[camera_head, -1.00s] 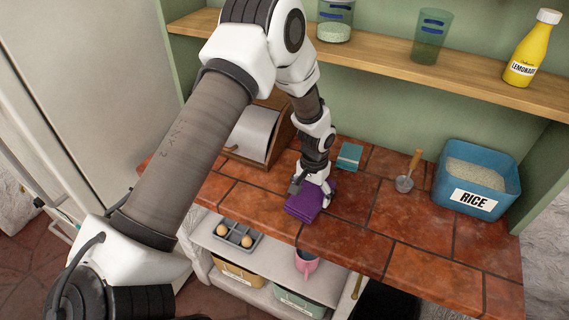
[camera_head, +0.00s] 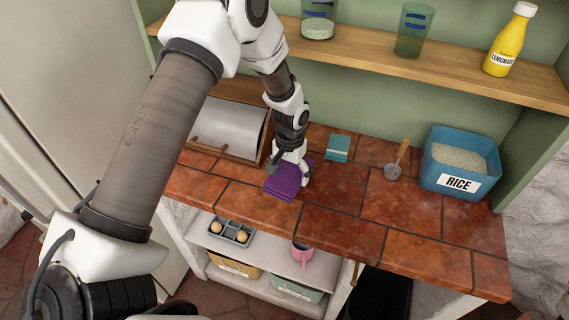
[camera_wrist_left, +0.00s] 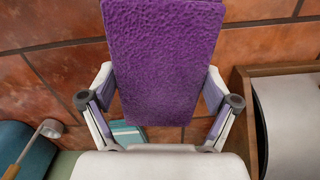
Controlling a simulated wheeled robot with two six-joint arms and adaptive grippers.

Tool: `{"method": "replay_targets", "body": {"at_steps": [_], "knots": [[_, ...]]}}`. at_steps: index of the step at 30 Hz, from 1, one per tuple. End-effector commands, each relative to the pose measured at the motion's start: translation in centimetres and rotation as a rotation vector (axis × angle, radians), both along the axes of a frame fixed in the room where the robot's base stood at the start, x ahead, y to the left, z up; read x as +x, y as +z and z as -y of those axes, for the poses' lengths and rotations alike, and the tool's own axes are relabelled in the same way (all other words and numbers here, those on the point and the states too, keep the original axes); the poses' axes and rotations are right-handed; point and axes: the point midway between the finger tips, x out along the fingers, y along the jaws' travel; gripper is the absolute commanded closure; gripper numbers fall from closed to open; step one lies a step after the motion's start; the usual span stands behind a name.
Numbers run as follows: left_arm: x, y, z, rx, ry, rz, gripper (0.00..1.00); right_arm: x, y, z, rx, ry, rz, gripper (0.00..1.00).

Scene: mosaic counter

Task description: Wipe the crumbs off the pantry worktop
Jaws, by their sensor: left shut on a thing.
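The pantry worktop (camera_head: 400,215) is red-brown tile with dark joints. My left gripper (camera_head: 288,168) is over its left-middle part, shut on a folded purple cloth (camera_head: 284,186). The cloth is low at the tiles; whether it presses on them I cannot tell. In the left wrist view the purple cloth (camera_wrist_left: 165,60) sits between the two fingers of my left gripper (camera_wrist_left: 160,92). I cannot make out any crumbs; any under the cloth or arm are hidden. My right gripper is not in view.
A small teal item (camera_head: 338,148), a scoop (camera_head: 394,170) and a blue rice tub (camera_head: 460,158) stand to the right. A shelf (camera_head: 400,65) runs above. The front right tiles are clear.

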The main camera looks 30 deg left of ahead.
Motion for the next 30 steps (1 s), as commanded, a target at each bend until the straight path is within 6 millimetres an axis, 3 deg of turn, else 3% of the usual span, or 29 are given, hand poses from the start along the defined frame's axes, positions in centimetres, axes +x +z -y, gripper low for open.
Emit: {"method": "replay_targets", "body": {"at_steps": [11, 30], "knots": [[0.0, 3.4, 0.4, -0.001, 0.000, 0.000, 0.45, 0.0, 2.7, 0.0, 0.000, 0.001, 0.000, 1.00], [0.0, 3.5, 0.4, -0.001, -0.001, 0.000, 0.45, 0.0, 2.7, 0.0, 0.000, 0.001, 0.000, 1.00]]}}
